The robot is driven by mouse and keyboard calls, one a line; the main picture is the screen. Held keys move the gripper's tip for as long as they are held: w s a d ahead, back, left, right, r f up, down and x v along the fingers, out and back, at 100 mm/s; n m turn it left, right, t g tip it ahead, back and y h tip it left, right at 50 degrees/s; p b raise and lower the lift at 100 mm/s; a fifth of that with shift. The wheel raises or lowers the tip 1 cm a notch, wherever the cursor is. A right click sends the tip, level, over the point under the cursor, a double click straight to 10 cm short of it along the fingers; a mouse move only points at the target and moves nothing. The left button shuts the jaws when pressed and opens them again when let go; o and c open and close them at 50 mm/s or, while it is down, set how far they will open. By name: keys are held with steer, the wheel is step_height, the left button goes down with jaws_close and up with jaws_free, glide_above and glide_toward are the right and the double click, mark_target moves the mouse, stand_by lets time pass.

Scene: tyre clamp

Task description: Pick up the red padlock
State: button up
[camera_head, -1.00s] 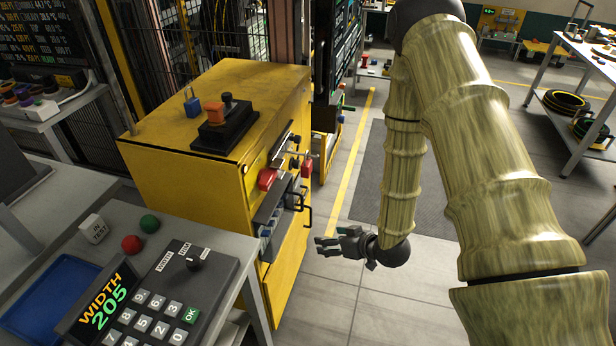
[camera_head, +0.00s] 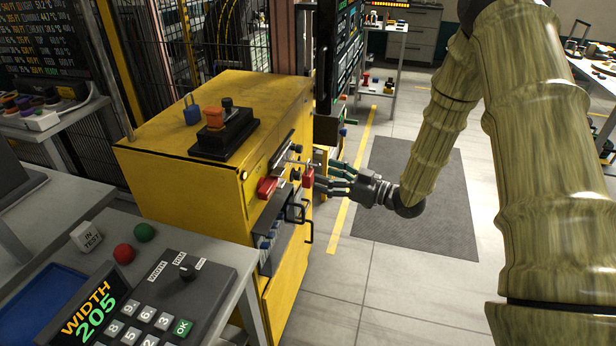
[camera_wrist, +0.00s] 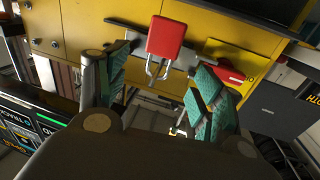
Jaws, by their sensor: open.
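The red padlock (camera_head: 308,177) hangs on the hardware at the right face of the yellow cabinet. In the wrist view the padlock (camera_wrist: 166,38) shows its red body at the top and its metal shackle below. My gripper (camera_head: 324,178) is beside the padlock in the head view, its fingers pointing at the cabinet face. In the wrist view my gripper (camera_wrist: 150,78) is open, with green-padded fingers apart on either side of the padlock's line. The padlock appears between or just beyond the fingertips; I cannot tell whether they touch it.
The yellow cabinet (camera_head: 165,185) carries a red switch handle (camera_head: 266,187) left of the padlock and black pull handles (camera_head: 308,232) below. A blue padlock (camera_head: 192,113) and a black control box (camera_head: 224,138) are on top. Open floor (camera_head: 390,290) lies to the right.

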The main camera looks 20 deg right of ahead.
mark_target(309, 172)
steer(key=shift+p+x, duration=0.8)
steer(key=shift+x, duration=2.35)
steer(key=shift+f, duration=0.15)
jaws_close()
